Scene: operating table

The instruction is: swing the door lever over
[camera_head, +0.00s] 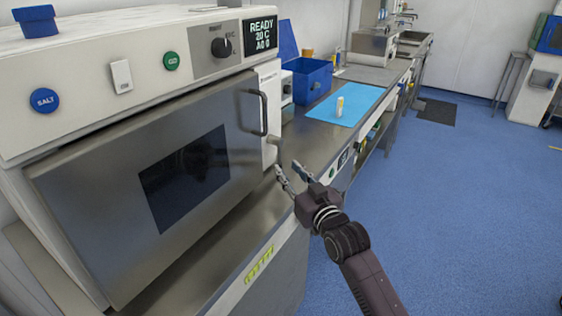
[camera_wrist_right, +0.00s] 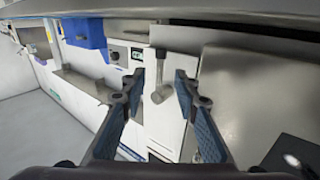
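The steel oven door (camera_head: 110,160) has a dark window and a vertical bar handle (camera_head: 263,112) near its right edge. The small grey door lever (camera_head: 274,142) sticks out right of the door, below the handle. My right gripper (camera_head: 288,172) is open and empty just below and in front of the lever. In the right wrist view the lever (camera_wrist_right: 160,90) appears in the gap between the two open fingers (camera_wrist_right: 159,80), touching neither. I cannot tell exactly how far it is from the fingertips. My left gripper is not in view.
The oven's control panel (camera_head: 140,75) has buttons, a knob and a display reading READY.

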